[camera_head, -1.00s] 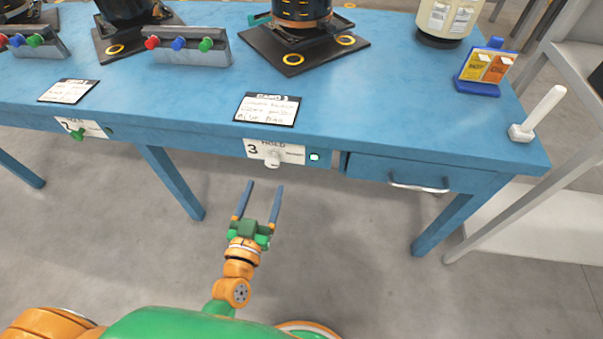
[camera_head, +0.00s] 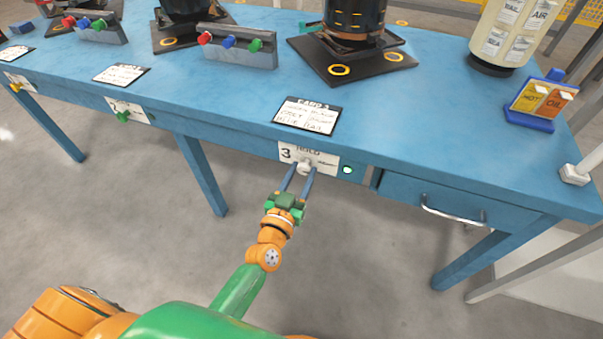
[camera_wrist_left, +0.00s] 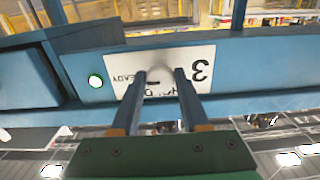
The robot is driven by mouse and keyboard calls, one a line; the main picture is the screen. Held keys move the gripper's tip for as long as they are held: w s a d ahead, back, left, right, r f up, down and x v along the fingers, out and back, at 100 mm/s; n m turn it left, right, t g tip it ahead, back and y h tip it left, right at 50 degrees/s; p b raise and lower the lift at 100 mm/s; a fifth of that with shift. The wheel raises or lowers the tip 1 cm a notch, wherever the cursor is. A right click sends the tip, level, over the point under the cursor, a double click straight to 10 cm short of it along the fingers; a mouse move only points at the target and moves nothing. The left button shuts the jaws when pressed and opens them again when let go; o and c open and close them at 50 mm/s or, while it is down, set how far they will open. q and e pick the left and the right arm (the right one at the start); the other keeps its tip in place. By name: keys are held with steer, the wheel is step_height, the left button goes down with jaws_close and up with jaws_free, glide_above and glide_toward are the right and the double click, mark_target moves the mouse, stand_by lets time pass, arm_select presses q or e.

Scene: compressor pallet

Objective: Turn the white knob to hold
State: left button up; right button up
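The white knob (camera_head: 305,166) sits on a white label plate (camera_head: 326,165) marked 3 and HOLD, on the front edge of the blue table. My left gripper (camera_head: 300,171) is open, with its two long fingers reaching up to the knob. In the left wrist view the plate (camera_wrist_left: 204,55) appears upside down, with the words HOLD and READY partly covered by the fingers. There the pale knob (camera_wrist_left: 159,72) shows blurred between the fingertips (camera_wrist_left: 160,75). I cannot tell whether either finger touches it. My right gripper is not in view.
A lit round indicator (camera_head: 347,170) is right of the plate. A drawer with a metal handle (camera_head: 453,213) is further right. A green knob (camera_head: 123,116) is on another plate to the left.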

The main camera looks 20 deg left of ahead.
arm_select(q)
jaws_close()
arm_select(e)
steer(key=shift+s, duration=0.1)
arm_select(q)
steer(key=shift+n, duration=0.3)
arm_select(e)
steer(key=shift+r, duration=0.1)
arm_select(q)
steer(key=n, duration=0.3)
steer(key=shift+p, duration=0.3)
steer(key=n, duration=0.5)
steer(key=shift+d+n, duration=0.1)
steer(key=shift+n, duration=0.2)
steer(key=n, duration=0.5)
steer(key=shift+n+b, duration=0.3)
steer(key=shift+n, duration=1.7)
steer(key=o, duration=1)
jaws_free()
